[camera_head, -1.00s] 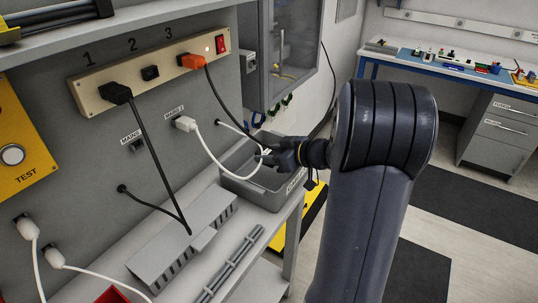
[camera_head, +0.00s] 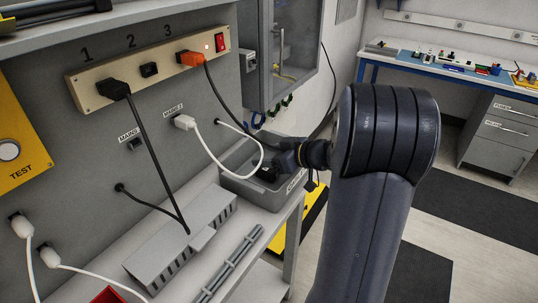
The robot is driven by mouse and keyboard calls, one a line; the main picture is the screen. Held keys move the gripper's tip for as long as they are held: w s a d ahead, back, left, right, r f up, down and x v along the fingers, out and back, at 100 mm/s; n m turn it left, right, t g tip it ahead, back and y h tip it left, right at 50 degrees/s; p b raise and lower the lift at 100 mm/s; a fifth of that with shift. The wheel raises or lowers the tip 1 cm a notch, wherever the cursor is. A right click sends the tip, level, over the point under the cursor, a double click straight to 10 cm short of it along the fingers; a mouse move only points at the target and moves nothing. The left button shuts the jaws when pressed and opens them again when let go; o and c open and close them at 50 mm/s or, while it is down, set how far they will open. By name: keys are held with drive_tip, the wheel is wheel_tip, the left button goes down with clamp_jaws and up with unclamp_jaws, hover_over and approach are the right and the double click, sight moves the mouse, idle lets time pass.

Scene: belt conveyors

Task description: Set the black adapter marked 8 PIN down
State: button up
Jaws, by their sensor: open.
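My gripper (camera_head: 284,157) is at the grey bin (camera_head: 242,190) on the right end of the bench, over its far right part. Its jaws are open, though the arm's wrist and the small scale hide much of them. A small black thing (camera_head: 266,173) shows inside the bin, just below and left of the gripper. It may be the black adapter. Its 8 PIN marking is too small to read, and I cannot tell whether it touches the jaws.
A white cable (camera_head: 212,153) loops down by the bin. A grey slotted box (camera_head: 180,240) lies on the bench. A cabinet (camera_head: 282,55) hangs behind.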

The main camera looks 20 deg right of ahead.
drive_tip(key=shift+r, duration=0.1)
drive_tip(key=r+p, duration=0.1)
drive_tip(key=p, duration=0.2)
drive_tip(key=shift+r, duration=0.2)
drive_tip(key=b+v, duration=0.3)
drive_tip(key=v, duration=0.9)
drive_tip(key=shift+f, duration=0.25)
